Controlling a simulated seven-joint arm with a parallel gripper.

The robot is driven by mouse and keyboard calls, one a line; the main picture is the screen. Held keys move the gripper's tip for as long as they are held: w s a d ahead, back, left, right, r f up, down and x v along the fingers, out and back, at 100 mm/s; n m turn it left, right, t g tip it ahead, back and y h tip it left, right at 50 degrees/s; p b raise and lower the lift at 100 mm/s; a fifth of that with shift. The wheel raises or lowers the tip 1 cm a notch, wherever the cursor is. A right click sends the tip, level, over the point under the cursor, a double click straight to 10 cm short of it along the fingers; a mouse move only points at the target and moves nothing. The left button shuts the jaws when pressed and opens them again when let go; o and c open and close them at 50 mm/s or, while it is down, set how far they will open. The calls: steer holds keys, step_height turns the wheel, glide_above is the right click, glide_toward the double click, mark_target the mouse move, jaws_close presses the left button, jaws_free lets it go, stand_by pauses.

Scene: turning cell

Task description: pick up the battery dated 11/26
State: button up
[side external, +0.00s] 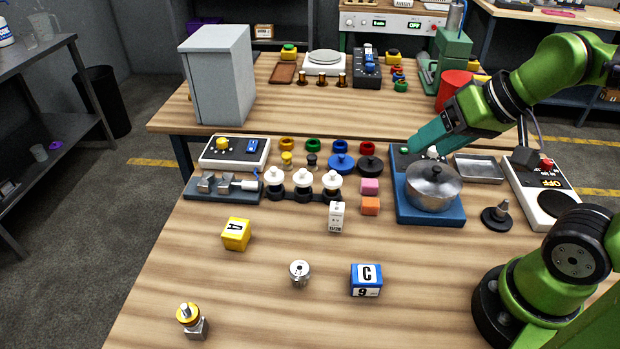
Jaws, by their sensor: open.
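No date reading 11/26 can be made out, so I cannot tell which thing is the battery. A small white upright block (337,217) with tiny dark print stands mid-table. A yellow block (236,234) marked A is to its left. A blue block (366,280) with a white label marked C and 9 is nearer the front. A small silver cylinder (300,273) stands between them. My gripper (414,149) is open, at the end of the green arm, around the back of the blue stand with the pot. It appears empty and is apart from these blocks; its fingertips are hard to make out.
A steel pot (433,187) sits on the blue stand. A metal fitting with a yellow ring (190,318) is front left. The front middle table is mostly clear.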

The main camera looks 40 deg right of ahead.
steer(key=w+a+f+n+g, duration=0.4)
steer(key=w+a+n, duration=0.1)
steer(key=w, duration=0.3)
steer(key=n+g+h, duration=0.2)
steer(key=n+g, duration=0.1)
steer(key=n, duration=0.4)
glide_above(337, 206)
steer(key=f, duration=0.2)
step_height(337, 206, down, 16)
steer(key=shift+f, duration=0.2)
steer(key=shift+c, duration=0.3)
steer(key=c, duration=1)
steer(key=shift+c, duration=0.2)
steer(key=shift+r, duration=0.15)
